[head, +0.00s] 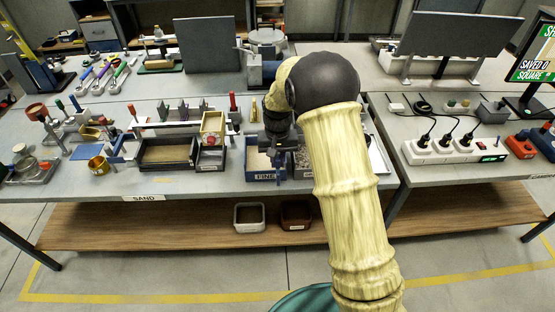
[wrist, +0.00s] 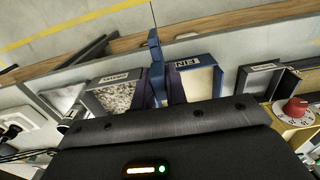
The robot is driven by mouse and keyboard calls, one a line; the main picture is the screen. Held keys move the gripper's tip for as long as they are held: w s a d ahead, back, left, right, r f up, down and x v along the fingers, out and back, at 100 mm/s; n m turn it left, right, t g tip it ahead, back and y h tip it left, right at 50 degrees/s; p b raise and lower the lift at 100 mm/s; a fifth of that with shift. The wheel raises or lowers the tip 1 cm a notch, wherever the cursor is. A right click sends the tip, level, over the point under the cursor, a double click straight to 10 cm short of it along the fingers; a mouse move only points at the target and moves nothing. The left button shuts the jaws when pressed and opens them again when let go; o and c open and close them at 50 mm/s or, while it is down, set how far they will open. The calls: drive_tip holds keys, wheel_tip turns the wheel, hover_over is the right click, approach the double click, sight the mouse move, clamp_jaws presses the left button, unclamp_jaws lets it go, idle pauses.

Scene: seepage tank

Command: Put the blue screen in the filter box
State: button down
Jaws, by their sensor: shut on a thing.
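My gripper (head: 285,150) is low over the front of the bench in the head view, partly behind my own arm. In the wrist view its dark fingers (wrist: 162,90) are shut on a thin blue screen (wrist: 155,55), seen nearly edge-on. The screen is upright between a box of pale grains (wrist: 120,92) and a blue-walled box (wrist: 194,60) of cream sand whose label seems to begin "FIN". I cannot tell whether it touches either. A dark open box (wrist: 268,66) with a pale label shows farther right. I cannot read which box is the filter box.
In the head view, a dark tray (head: 167,165) of sand and a yellow box (head: 213,122) stand left of my gripper. A red knob (wrist: 294,106) is near the dark box in the wrist view. Power strips (head: 455,150) lie on the right bench.

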drive_tip(key=shift+s, duration=0.2)
drive_tip(key=s+d+f, duration=0.4)
drive_tip(key=d+f, duration=0.2)
drive_tip(key=f, duration=0.2)
drive_tip(key=s+d+f, duration=0.4)
drive_tip(key=d+f, duration=0.1)
drive_tip(key=f, duration=0.4)
drive_tip(key=shift+s+d, duration=0.35)
drive_tip(key=shift+d, duration=0.05)
drive_tip(key=shift+d, duration=0.1)
